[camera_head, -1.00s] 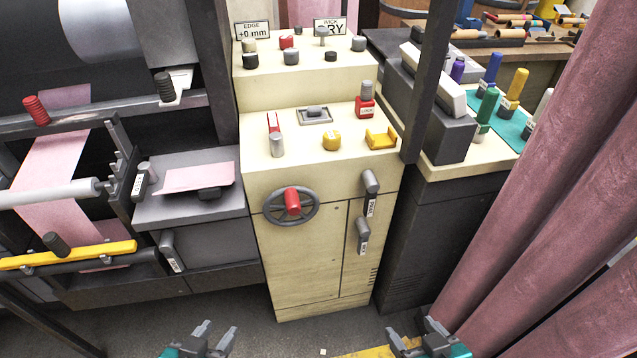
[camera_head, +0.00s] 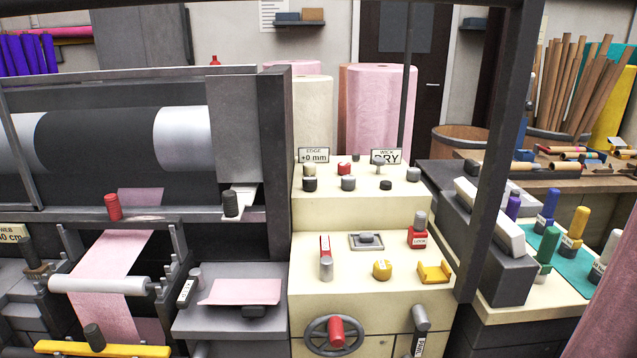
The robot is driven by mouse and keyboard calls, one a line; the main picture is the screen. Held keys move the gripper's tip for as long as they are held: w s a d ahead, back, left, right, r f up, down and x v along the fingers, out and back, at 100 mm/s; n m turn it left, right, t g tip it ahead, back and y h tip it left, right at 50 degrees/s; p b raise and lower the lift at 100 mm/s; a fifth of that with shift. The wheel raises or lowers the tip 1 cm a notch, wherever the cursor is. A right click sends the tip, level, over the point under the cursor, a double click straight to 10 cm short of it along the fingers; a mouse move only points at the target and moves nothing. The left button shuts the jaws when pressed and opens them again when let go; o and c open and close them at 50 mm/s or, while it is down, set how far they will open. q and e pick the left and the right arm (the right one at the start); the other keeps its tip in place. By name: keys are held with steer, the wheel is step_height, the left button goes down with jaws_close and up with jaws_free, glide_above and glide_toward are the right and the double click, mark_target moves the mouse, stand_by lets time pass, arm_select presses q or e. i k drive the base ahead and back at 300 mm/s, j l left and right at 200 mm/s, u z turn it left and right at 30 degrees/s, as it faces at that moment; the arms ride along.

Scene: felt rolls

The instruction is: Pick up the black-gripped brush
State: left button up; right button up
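I cannot pick out a black-gripped brush with certainty. A dark grey upright grip (camera_head: 230,203) stands at a pale angled piece on the left machine's rail; I cannot tell whether it is a brush. On the teal mat (camera_head: 572,262) at the right stand tools with blue (camera_head: 548,203), yellow (camera_head: 578,222), green (camera_head: 548,245) and whitish (camera_head: 609,250) grips. A purple-gripped one (camera_head: 514,206) stands just left of them. Neither of my grippers is in this view.
The cream console (camera_head: 345,210) with knobs and a red-hubbed handwheel (camera_head: 336,332) stands in the middle. A dark upright post (camera_head: 497,150) rises before the right bench. A pink curtain (camera_head: 612,310) covers the lower right. Felt rolls (camera_head: 380,105) stand behind.

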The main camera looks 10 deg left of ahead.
mark_target(35, 269)
steer(key=u, duration=1.9)
